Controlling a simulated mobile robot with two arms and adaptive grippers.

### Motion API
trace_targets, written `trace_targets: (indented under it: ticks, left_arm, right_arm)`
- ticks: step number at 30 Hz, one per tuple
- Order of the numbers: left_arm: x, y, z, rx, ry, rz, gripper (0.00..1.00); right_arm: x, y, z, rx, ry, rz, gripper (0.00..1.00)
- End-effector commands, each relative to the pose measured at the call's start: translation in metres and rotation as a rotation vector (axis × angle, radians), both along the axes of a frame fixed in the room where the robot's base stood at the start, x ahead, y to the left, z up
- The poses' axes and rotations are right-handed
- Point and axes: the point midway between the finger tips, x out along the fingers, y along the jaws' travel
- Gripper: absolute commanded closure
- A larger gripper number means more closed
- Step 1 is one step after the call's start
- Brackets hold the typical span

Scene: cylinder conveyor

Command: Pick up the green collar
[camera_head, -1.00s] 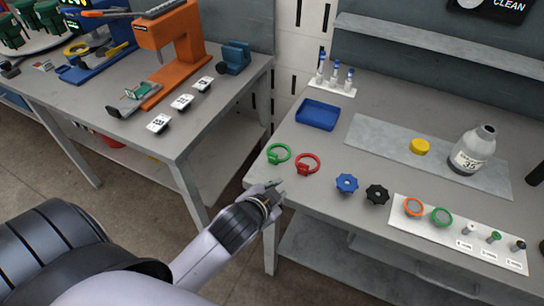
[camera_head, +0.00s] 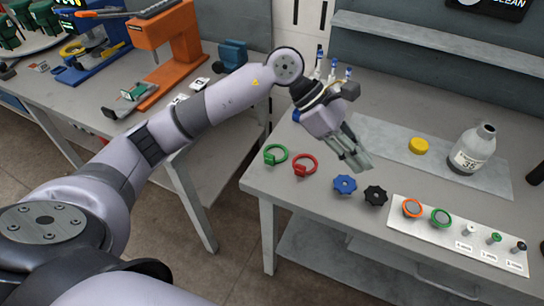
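A green ring with a small block on its side, which looks like the green collar (camera_head: 284,150), lies flat near the left edge of the right-hand table. A similar red collar (camera_head: 313,161) lies just right of it. My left gripper (camera_head: 360,163) is above the table, to the right of both collars and apart from them, with its fingers pointing down and right. Nothing shows in the fingers, and their gap is unclear from this side. Another green ring (camera_head: 449,222) sits on the white board at the front right. My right gripper is out of view.
A blue knob (camera_head: 345,184) and a black knob (camera_head: 376,195) lie in front of my gripper. A white board (camera_head: 400,234) with rings and pegs is at the front right. A yellow cap (camera_head: 418,145) and a bottle (camera_head: 471,150) stand behind.

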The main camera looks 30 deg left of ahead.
Motion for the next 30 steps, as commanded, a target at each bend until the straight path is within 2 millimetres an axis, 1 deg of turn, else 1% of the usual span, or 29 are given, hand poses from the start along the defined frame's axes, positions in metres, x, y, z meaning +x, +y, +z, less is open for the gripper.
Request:
trace_targets:
  ticks: [1,2,3,5,6,9,10,12,13,15,17,19,21,27,30]
  left_arm:
    - [0.012,0.034,-0.006,0.158,-0.041,-0.014,0.87]
    - [0.017,0.055,-0.009,0.251,-0.054,-0.023,0.87]
    - [0.023,0.083,-0.011,0.370,-0.064,-0.029,0.87]
    - [0.029,0.124,-0.009,0.527,-0.067,-0.032,0.87]
    - [0.031,0.147,-0.006,0.613,-0.062,-0.030,0.87]
    - [0.032,0.193,0.005,0.776,-0.038,-0.019,0.87]
    - [0.032,0.203,0.008,0.809,-0.030,-0.017,0.87]
    - [0.031,0.217,0.013,0.861,-0.016,-0.011,0.87]
    - [0.030,0.221,0.013,0.874,-0.010,-0.010,0.87]
    - [0.030,0.225,0.009,0.888,-0.005,-0.010,0.87]
    - [0.029,0.225,0.001,0.888,-0.002,-0.013,0.87]
    - [0.028,0.224,-0.012,0.886,0.000,-0.014,0.87]
    - [0.028,0.225,-0.024,0.888,0.001,-0.013,0.87]
    - [0.028,0.224,-0.067,0.886,0.000,-0.011,0.87]
    - [0.028,0.224,-0.086,0.886,-0.001,-0.013,0.87]
  right_arm:
    - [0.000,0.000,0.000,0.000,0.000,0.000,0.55]
    - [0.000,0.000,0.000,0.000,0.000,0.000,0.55]
    - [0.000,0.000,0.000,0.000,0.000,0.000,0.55]
    - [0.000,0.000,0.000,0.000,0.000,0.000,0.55]
    - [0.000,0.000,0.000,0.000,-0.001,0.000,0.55]
    - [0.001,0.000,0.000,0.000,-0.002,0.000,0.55]
    - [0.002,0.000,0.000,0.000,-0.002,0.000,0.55]
    - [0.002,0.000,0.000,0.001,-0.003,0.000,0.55]
    - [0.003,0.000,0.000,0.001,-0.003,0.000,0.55]
    - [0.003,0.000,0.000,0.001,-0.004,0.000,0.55]
    - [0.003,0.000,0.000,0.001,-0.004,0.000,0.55]
    - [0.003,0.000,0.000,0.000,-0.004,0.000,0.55]
    - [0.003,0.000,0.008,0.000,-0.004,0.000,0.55]
    - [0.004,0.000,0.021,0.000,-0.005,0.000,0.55]
    - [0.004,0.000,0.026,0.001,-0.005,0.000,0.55]
